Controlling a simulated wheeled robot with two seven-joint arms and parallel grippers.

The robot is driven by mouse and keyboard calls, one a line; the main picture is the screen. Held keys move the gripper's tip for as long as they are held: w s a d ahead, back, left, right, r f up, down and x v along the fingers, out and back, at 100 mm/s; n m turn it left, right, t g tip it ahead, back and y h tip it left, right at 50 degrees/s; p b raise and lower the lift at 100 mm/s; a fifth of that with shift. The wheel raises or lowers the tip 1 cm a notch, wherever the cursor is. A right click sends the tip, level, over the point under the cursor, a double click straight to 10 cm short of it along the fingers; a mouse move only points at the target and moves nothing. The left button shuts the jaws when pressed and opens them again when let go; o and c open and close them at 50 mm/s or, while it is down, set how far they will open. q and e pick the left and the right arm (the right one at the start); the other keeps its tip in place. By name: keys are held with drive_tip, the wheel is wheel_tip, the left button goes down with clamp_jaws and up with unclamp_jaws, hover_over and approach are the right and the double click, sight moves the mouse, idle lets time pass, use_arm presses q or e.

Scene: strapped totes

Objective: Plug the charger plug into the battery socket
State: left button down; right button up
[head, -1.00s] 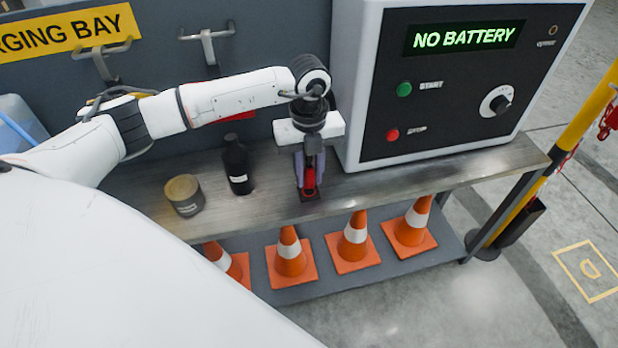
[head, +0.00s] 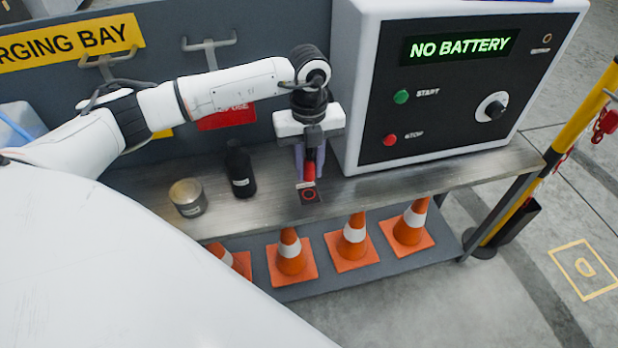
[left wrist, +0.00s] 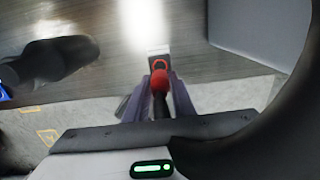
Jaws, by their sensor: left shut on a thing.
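My left gripper (head: 309,172) is above the metal bench, beside the charger. It is shut on the red charger plug (head: 309,170), which hangs pointing down. In the left wrist view the red plug (left wrist: 159,82) sits between the gripper's fingers, with a dark stem behind it. The charger (head: 430,100) reads NO BATTERY. I see no battery socket. My right gripper is not in view.
The metal bench (head: 420,178) also holds a black bottle (head: 240,172) and a round tin (head: 187,198) left of the gripper. Several orange cones (head: 352,242) stand on the shelf below. A yellow post (head: 560,150) stands at the right.

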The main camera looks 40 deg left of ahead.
sight(310, 153)
use_arm(q)
wheel_tip(310, 153, up, 6)
drive_tip(key=p, duration=0.4)
drive_tip(key=shift+p, duration=0.4)
drive_tip(key=shift+d+r, duration=0.1)
